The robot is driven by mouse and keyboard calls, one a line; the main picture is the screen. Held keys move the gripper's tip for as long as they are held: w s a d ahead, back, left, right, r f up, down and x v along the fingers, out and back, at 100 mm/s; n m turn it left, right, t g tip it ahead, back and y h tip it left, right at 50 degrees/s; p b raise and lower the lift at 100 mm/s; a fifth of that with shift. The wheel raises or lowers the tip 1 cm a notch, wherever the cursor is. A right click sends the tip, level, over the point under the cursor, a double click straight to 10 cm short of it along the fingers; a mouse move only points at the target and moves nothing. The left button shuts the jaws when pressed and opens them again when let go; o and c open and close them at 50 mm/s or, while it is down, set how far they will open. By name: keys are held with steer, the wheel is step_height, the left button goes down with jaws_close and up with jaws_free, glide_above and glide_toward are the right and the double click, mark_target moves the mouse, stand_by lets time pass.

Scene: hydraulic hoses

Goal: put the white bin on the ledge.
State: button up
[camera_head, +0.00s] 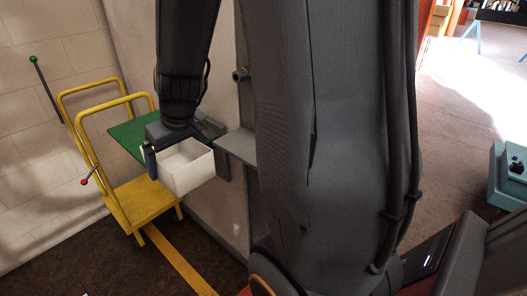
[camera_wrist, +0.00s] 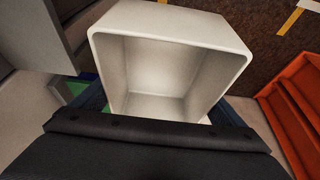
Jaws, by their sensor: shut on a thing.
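The white bin (camera_head: 189,172) is a small open-topped box, held up in the air by my gripper (camera_head: 180,148). My gripper is shut on it, with a finger showing at the bin's left side. In the wrist view the bin (camera_wrist: 168,65) fills the middle, its empty inside facing the camera, with my gripper's dark fingers (camera_wrist: 165,112) along its sides. A grey ledge (camera_head: 238,146) sticks out from the wall just right of the bin in the head view. Part of the ledge is hidden behind my arm.
A yellow trolley (camera_head: 140,203) stands at the left behind the bin. A green panel (camera_head: 130,138) lies behind my gripper. A yellow stripe (camera_head: 178,258) runs along the dark floor. An orange-red object (camera_wrist: 292,115) is at the right in the wrist view.

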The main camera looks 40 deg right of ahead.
steer(key=d, duration=0.6)
steer(key=d+p, duration=0.1)
steer(key=d, duration=0.5)
steer(key=d+r+p, duration=0.1)
steer(key=d, duration=0.5)
steer(key=shift+w+d, duration=0.4)
steer(key=shift+a+f+p, duration=0.1)
steer(key=shift+f+p, duration=0.15)
steer(key=shift+p, duration=0.3)
steer(key=shift+f+b, duration=0.25)
steer(key=shift+b, duration=0.05)
steer(key=o, duration=0.9)
steer(key=shift+r, duration=0.15)
